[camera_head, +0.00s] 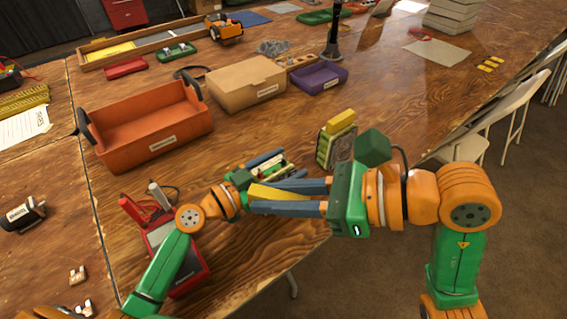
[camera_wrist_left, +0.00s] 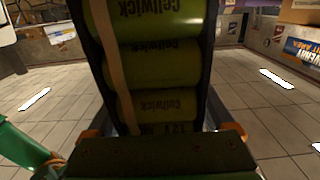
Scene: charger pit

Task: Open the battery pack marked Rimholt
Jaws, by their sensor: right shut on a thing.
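My left gripper (camera_head: 286,163) is shut on a battery pack (camera_head: 271,167) above the table. In the left wrist view the held pack (camera_wrist_left: 150,50) is seen close, with green cells in a dark case. The cells read "Cellwick" upside down, with "12V" below; no Rimholt mark is readable. My right gripper (camera_head: 253,198) reaches in from the right, just in front of the pack, with a flat yellow piece (camera_head: 280,192) between its fingers. It looks like a lid. Another pack (camera_head: 326,150) with a yellow top (camera_head: 341,121) stands behind the right gripper.
An orange tray (camera_head: 150,151), a tan box (camera_head: 244,96) and a purple bin (camera_head: 318,78) stand behind the grippers. A red meter (camera_head: 178,262) lies under my left arm. A small motor (camera_head: 22,214) lies at left. The table's edge runs along the right.

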